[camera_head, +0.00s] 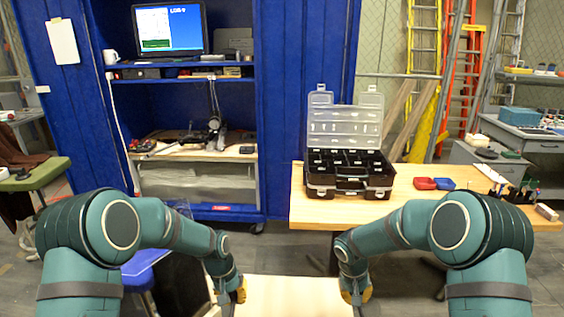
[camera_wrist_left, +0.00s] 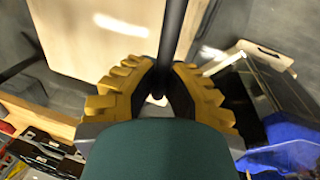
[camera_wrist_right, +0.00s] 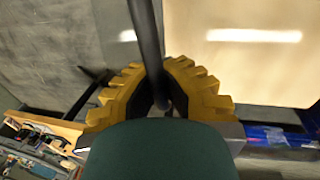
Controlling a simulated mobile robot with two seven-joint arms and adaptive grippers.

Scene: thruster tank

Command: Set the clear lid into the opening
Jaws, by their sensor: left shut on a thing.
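My left gripper (camera_head: 240,291) is low in the head view, at the left edge of a pale board. In the left wrist view its yellow fingers (camera_wrist_left: 158,92) are shut on a dark bar (camera_wrist_left: 172,45). My right gripper (camera_head: 352,292) is at the board's right side. In the right wrist view its fingers (camera_wrist_right: 165,97) close around a similar dark bar (camera_wrist_right: 146,40). A black case (camera_head: 345,181) stands on the wooden table with its clear lid (camera_head: 343,128) raised upright, away from both grippers. I cannot pick out a separate loose clear lid or a clear opening for one.
The pale board (camera_head: 290,296) lies between my grippers and looks bare. The wooden table (camera_head: 415,200) ahead carries red and blue trays (camera_head: 434,184) and small tools at the right. A blue cabinet (camera_head: 305,75) with a monitor stands behind. A blue-topped stool (camera_head: 148,266) is at the left.

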